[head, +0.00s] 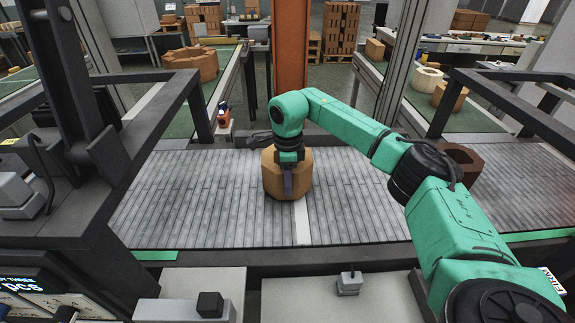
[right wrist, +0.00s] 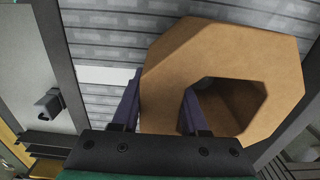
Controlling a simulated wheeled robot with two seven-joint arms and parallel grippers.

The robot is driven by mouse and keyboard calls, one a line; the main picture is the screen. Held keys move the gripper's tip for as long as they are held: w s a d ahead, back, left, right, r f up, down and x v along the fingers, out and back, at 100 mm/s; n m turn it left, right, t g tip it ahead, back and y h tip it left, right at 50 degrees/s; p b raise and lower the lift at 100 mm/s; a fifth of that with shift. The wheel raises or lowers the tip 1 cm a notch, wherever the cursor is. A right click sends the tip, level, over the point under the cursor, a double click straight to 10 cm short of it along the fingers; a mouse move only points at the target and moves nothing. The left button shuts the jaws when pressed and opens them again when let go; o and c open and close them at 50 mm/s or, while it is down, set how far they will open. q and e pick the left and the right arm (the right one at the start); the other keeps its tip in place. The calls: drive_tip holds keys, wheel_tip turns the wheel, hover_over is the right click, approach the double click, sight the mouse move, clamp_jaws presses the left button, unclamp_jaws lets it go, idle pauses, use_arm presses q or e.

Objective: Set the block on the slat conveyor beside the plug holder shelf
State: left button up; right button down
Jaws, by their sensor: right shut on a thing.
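The block is a tan, eight-sided piece (head: 287,176) with a hole through it. My right gripper (head: 289,178) is shut on one wall of it. In the right wrist view the block (right wrist: 272,52) shows with one finger of the right gripper (right wrist: 158,108) in the hole and the other outside. The block is over the middle of the grey slat conveyor (head: 190,195); I cannot tell whether it touches the slats. A small holder with orange and dark items (head: 223,116) stands behind the far edge, perhaps the plug holder shelf. My left gripper is not in view.
A dark brown block (head: 461,160) sits at the right on the conveyor. An orange post (head: 290,45) rises behind it. Dark frames (head: 190,95) bound both ends. The left part of the conveyor is bare. A small grey device (head: 350,282) is at the front.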

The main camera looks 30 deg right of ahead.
drive_tip(key=shift+w+f, duration=0.1)
drive_tip(key=shift+f, duration=0.7)
drive_tip(key=shift+c, duration=2.1)
unclamp_jaws()
drive_tip(key=shift+f, duration=0.1)
drive_tip(key=shift+s, duration=0.2)
wheel_tip(320, 180, up, 11)
drive_tip(key=shift+w+r+b, duration=0.1)
drive_tip(key=shift+r+b, duration=0.1)
drive_tip(key=shift+b, duration=0.8)
drive_tip(key=shift+r, duration=0.4)
